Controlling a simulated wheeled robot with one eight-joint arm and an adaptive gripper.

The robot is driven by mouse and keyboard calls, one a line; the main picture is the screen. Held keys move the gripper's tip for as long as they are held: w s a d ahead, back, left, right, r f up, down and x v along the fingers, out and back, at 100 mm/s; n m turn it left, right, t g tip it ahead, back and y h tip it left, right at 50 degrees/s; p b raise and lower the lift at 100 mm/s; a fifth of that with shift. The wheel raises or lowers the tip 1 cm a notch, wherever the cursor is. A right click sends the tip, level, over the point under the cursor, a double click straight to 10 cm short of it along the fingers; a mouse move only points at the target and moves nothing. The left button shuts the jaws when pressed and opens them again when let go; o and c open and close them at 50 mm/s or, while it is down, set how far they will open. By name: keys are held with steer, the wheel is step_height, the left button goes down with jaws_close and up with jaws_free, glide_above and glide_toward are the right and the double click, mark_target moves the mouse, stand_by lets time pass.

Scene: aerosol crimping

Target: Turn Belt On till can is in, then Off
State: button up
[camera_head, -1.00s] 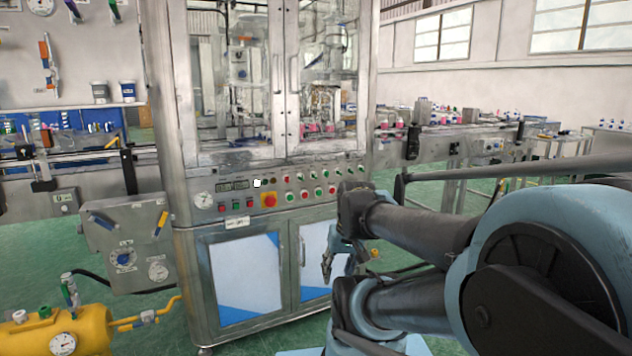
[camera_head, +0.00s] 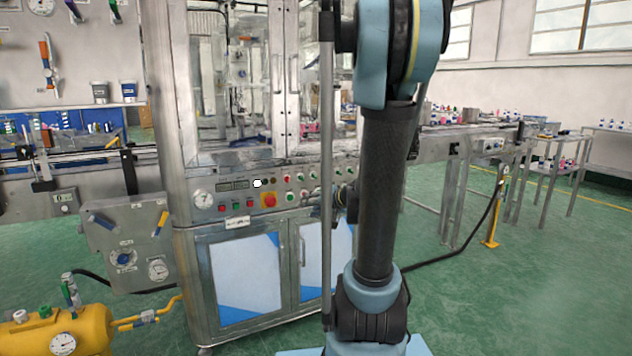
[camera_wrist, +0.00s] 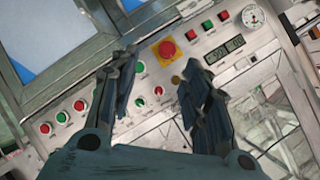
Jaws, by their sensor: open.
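The machine's control panel (camera_head: 290,190) runs across the crimping cabinet. It has red and green buttons (camera_head: 302,178), a red emergency button (camera_head: 268,200) on yellow, a white knob (camera_head: 257,183) and a digital display (camera_head: 233,185). I cannot read which control is for the belt. My gripper (camera_wrist: 160,85) is open and empty in front of this panel in the wrist view. The emergency button (camera_wrist: 167,50) shows between and beyond its fingers, and red and green buttons (camera_wrist: 140,67) show around the left finger. In the head view my arm hides most of the gripper. No can is clearly seen.
A left conveyor (camera_head: 80,165) and a right conveyor (camera_head: 470,140) flank the cabinet. A valve box (camera_head: 125,240) and a yellow tank (camera_head: 55,335) stand at lower left. A yellow floor post (camera_head: 492,215) with a hose stands at right. Green floor (camera_head: 520,300) is clear there.

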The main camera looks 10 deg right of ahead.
steer(key=w+d+r+m+t, duration=0.25)
steer(key=w+d+t, duration=0.2)
steer(key=w, duration=0.25)
steer(key=m+t+h, duration=0.2)
steer(key=m, duration=0.1)
glide_toward(316, 177)
steer(key=x, duration=0.9)
steer(key=shift+r, duration=0.1)
steer(key=shift+c, duration=0.5)
jaws_close()
steer(key=shift+a, duration=0.1)
